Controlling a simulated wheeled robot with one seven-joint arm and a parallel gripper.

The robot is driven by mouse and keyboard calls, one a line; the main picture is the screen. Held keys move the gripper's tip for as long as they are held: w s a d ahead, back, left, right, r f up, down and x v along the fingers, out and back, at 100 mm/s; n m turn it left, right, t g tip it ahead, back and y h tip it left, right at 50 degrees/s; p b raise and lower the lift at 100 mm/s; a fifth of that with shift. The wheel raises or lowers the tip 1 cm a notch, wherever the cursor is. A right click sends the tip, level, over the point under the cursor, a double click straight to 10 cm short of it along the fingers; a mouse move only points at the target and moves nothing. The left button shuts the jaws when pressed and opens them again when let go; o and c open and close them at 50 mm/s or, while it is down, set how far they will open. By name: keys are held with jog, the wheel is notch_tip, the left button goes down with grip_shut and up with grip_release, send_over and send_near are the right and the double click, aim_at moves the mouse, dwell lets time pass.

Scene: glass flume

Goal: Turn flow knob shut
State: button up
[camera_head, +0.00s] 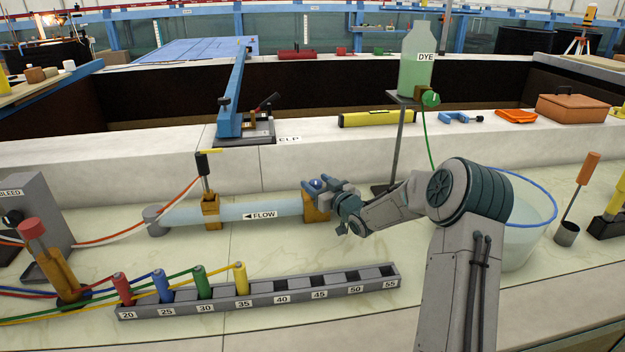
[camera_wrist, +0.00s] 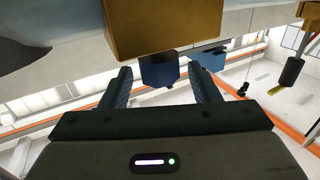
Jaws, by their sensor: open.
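The clear flow tube (camera_head: 245,211), labelled FLOW with an arrow to the left, lies along the bench. A brass block (camera_head: 322,215) sits at its right end. My gripper (camera_head: 318,188) is at this block, with its arm reaching in from the right. In the wrist view the brass block (camera_wrist: 150,25) fills the top, and a blue knob (camera_wrist: 158,72) sticks out from it. The open fingers of my gripper (camera_wrist: 160,82) stand on either side of the knob, with visible gaps. In the head view the gripper largely hides the knob.
A grey rack (camera_head: 265,290) with coloured plugs lies in front. A dye bottle (camera_head: 416,60) on a stand (camera_head: 397,145) is behind the arm. A clear bucket (camera_head: 525,245) stands right of the arm. A brass clamp (camera_head: 210,212) with a black handle is left along the tube.

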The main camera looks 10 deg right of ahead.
jog(key=shift+x, duration=1.5)
jog(key=c, duration=1)
